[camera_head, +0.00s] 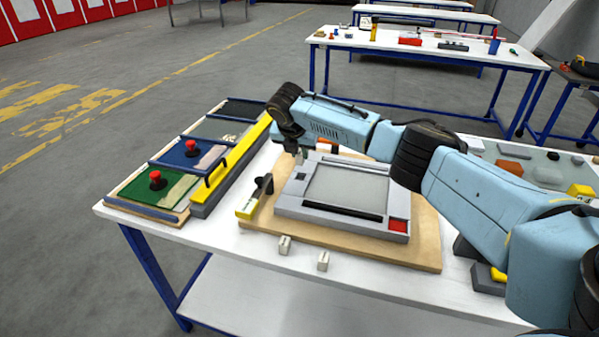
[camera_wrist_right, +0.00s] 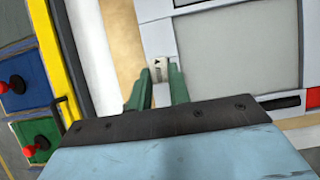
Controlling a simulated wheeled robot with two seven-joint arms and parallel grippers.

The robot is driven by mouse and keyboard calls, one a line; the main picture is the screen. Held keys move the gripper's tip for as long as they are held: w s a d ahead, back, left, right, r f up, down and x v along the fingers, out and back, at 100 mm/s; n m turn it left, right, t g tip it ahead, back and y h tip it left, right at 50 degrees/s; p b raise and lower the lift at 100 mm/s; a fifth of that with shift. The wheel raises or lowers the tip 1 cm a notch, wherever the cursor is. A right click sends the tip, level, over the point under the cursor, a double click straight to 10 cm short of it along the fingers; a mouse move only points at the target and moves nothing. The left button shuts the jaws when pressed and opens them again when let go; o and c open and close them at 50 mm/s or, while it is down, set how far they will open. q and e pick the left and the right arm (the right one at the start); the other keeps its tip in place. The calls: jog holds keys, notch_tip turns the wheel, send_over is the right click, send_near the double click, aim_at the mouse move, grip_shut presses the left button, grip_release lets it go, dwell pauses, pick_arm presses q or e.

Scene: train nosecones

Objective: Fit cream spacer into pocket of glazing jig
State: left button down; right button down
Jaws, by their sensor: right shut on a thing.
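The glazing jig (camera_head: 290,209) is a grey frame around a pale panel, set on a wooden board. A small dark square opening (camera_head: 302,177) shows at its upper left corner. My right gripper (camera_head: 301,156) is above the far left corner of the jig. In the right wrist view its green fingers (camera_wrist_right: 159,92) are shut on a small cream spacer (camera_wrist_right: 158,67) with dark marks, beside the jig's frame (camera_wrist_right: 155,36). Two more cream blocks, one (camera_head: 285,245) and another (camera_head: 323,261), stand on the table in front of the board. My left gripper is out of view.
A yellow rail (camera_head: 238,159) and several trays with red knobs, such as the green one (camera_head: 145,190), lie to the left. A black-handled clamp (camera_head: 262,187) stands on the board's left edge. Loose parts lie at the right. The white table's (camera_head: 220,232) front left is clear.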

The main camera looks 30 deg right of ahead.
notch_tip(320, 180, down, 6)
jog(key=shift+r+b, duration=0.1)
jog(key=shift+b, duration=0.25)
jog(key=c, duration=1.3)
grip_release()
jog(key=shift+f, duration=0.2)
jog(key=shift+s+a+r, duration=0.1)
jog(key=shift+a+r, duration=0.05)
jog(key=shift+r, duration=0.45)
jog(key=p+v, duration=0.2)
jog(key=v, duration=0.9)
jog(key=shift+s+a+f, duration=0.1)
jog(key=shift+s, duration=0.05)
